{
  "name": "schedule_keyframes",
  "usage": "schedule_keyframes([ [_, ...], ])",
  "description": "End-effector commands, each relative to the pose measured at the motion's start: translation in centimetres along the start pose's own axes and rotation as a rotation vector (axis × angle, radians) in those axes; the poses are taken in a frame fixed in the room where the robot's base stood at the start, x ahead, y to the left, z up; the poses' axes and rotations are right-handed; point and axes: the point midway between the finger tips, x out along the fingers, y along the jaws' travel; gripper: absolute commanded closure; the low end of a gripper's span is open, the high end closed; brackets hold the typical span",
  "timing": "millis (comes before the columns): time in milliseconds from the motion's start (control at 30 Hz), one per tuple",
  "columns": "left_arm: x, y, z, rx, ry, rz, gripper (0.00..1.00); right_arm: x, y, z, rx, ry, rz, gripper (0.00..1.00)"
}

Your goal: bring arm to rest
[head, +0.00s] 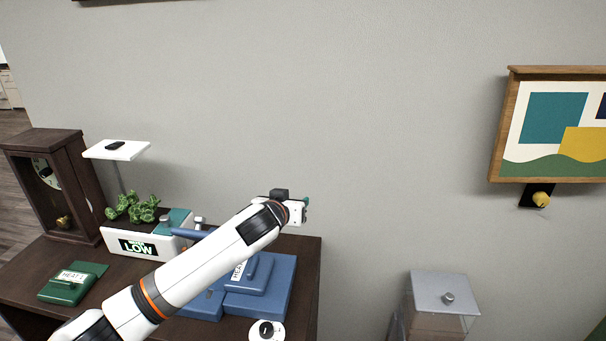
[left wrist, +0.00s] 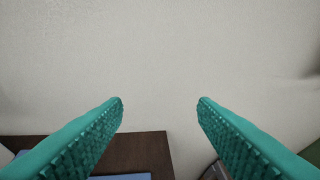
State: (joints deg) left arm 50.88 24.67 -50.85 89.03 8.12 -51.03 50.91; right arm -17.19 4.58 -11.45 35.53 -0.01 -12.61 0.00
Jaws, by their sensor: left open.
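My left arm comes in from the lower left in the head view and reaches up over the dark wooden cabinet top (head: 35,262). My left gripper (head: 306,202) is at its end, in front of the grey wall and above the cabinet's right end. In the left wrist view the two teal ridged fingers of the left gripper (left wrist: 160,102) stand wide apart with nothing between them. The plain wall fills most of that view, with the dark cabinet edge (left wrist: 150,148) below. My right gripper is in neither view.
A dark clock (head: 70,190), a white stand (head: 117,150), a white LOW sign (head: 130,244), a green box (head: 70,285) and blue boxes (head: 275,290) occupy the cabinet top. A clear case (head: 440,290) stands to the right. A framed picture (head: 505,125) hangs on the wall.

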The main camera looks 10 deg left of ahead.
Motion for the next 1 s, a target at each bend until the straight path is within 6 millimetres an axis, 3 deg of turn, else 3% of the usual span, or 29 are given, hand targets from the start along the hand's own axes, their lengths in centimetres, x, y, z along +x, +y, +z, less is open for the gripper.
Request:
schedule_keyframes([
  [167,-3.0,-2.6,-8.6,0.005,0.135,-0.037,0.47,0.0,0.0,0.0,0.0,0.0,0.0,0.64],
  [333,-9.0,-3.4,-17.7,0.011,0.305,-0.049,0.47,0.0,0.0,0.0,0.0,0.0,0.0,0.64],
  [500,-16.4,-1.8,-25.3,0.017,0.483,-0.026,0.47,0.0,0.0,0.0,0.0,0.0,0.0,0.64],
  [700,-23.5,0.5,-30.4,0.035,0.641,0.011,0.47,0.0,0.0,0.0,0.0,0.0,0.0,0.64],
  [1000,-31.2,2.9,-34.4,0.06,0.808,0.051,0.47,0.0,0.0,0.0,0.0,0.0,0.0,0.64],
])
